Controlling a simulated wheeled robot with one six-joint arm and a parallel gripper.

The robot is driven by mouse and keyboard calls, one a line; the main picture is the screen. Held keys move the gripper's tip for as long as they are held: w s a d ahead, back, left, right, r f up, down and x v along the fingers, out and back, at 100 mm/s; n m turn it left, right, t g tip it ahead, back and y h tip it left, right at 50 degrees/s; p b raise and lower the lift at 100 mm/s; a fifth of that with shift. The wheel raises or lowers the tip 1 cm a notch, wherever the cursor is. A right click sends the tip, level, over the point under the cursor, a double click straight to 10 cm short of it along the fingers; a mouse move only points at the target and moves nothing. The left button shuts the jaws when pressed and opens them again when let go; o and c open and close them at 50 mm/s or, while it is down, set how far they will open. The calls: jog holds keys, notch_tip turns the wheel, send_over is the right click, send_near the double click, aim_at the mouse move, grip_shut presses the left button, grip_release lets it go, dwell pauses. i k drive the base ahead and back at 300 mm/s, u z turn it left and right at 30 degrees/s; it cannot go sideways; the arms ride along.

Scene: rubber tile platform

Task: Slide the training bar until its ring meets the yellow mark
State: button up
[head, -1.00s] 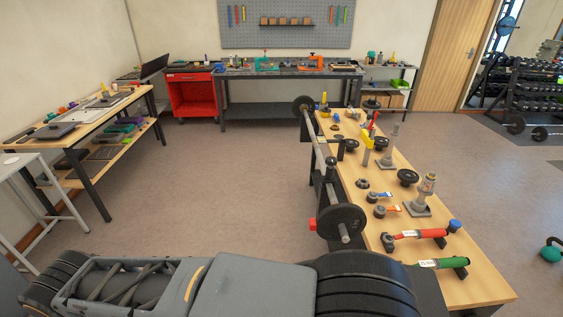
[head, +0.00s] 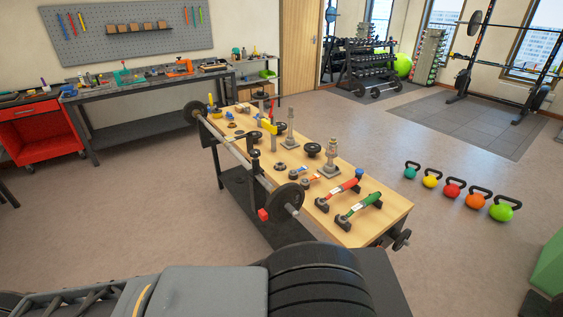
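Several bars are in view, and I cannot tell which is the training bar. A grey bar (head: 226,145) with black plates (head: 287,197) runs along the left side of the wooden workbench (head: 350,226). Another bar with plates (head: 386,88) lies on the floor by the dumbbell rack, and one is on the tall rack (head: 490,60) at the far right. I cannot make out a ring or a yellow mark on any of them. My gripper is out of view.
The rubber tile platform (head: 455,112) lies at the back right. Several kettlebells (head: 453,190) stand in a row on the floor right of the workbench. A green box edge (head: 550,268) is at the lower right. Open floor lies between workbench, kettlebells and platform.

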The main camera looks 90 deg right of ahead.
aim_at(247, 165)
jog(key=z, duration=2.2)
jog(key=i, duration=0.95)
